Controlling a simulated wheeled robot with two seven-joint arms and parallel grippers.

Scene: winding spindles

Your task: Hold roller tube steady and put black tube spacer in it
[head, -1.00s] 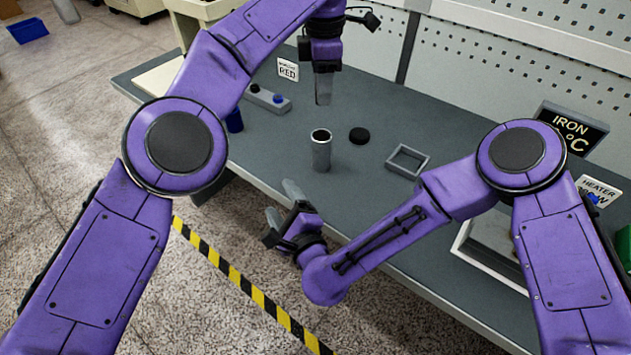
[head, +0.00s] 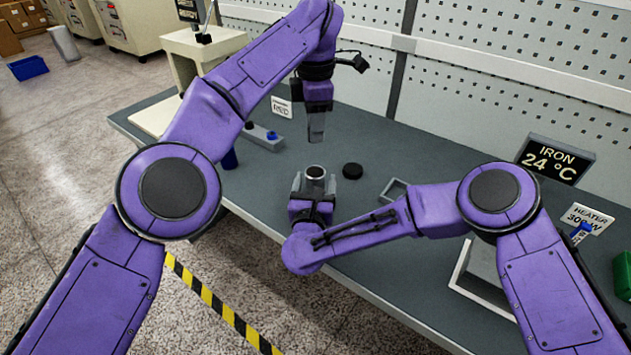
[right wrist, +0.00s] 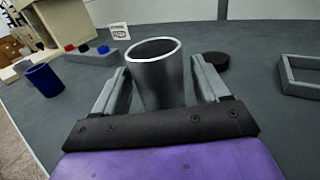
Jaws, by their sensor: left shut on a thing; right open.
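The roller tube (head: 315,174), a grey metal cylinder with an open top, stands upright on the bench. It also shows in the right wrist view (right wrist: 158,75). My right gripper (head: 314,186) is open, with its fingers on either side of the tube. In the right wrist view small gaps show between the fingers and the tube. A round black piece, which looks like the black tube spacer (head: 352,170), lies flat on the bench right of the tube; the right wrist view shows it too (right wrist: 215,60). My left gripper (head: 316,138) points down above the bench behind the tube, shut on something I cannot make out.
A grey square frame (head: 393,190) lies right of the black piece, partly behind my right arm. A blue cup (right wrist: 43,79) and a grey block with coloured buttons (right wrist: 90,55) stand to the left. The bench between tube and back panel is mostly clear.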

